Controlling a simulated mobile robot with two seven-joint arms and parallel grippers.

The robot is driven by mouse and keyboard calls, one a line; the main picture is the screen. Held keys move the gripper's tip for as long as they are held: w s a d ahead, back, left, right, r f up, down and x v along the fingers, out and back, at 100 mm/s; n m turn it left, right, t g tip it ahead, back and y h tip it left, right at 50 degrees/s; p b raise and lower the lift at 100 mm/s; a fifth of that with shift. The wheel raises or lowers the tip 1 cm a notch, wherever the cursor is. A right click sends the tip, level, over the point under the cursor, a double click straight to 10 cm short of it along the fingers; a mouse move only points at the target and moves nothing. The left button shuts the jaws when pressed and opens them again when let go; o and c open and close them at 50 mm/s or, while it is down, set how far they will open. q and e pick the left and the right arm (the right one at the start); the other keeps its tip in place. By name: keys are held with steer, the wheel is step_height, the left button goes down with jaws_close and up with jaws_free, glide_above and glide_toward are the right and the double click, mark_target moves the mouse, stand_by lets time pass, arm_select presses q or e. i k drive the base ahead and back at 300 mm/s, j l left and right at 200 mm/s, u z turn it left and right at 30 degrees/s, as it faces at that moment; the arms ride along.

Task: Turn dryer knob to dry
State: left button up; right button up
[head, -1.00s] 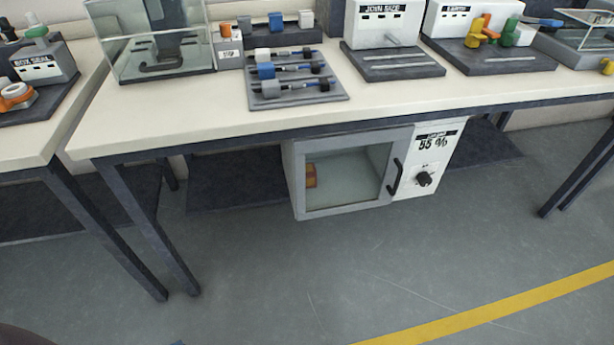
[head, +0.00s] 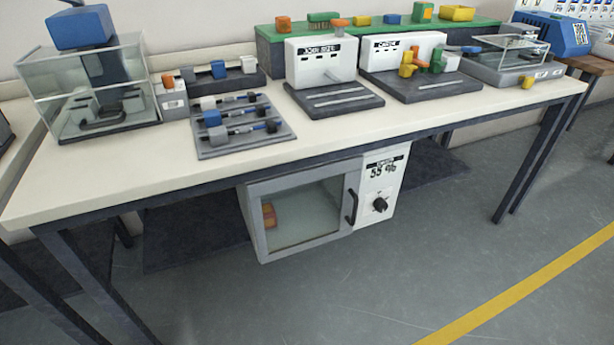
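The dryer (head: 300,253) is a grey and white box under the workbench, with a glass door (head: 305,214) that is closed. A small orange-brown object (head: 269,214) shows behind the glass. A dark vertical handle (head: 351,206) is on the door's right side. The white control panel (head: 374,222) at the right carries a display reading "55 %" and, below it, a black dryer knob (head: 380,205). The knob's exact pointing direction is too small to read. Neither of my grippers is in view.
The workbench (head: 240,158) stands above the dryer, with dark legs at both ends. On it are a glass case (head: 44,100), a grey tray (head: 245,141) with blue-and-black tools and white stations. The grey floor in front is clear, with a yellow line (head: 520,285).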

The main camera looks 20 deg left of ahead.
mark_target(380, 205)
steer(key=i+j, duration=0.4)
steer(key=i, duration=0.15)
steer(key=i+j, duration=0.4)
steer(key=i, duration=0.1)
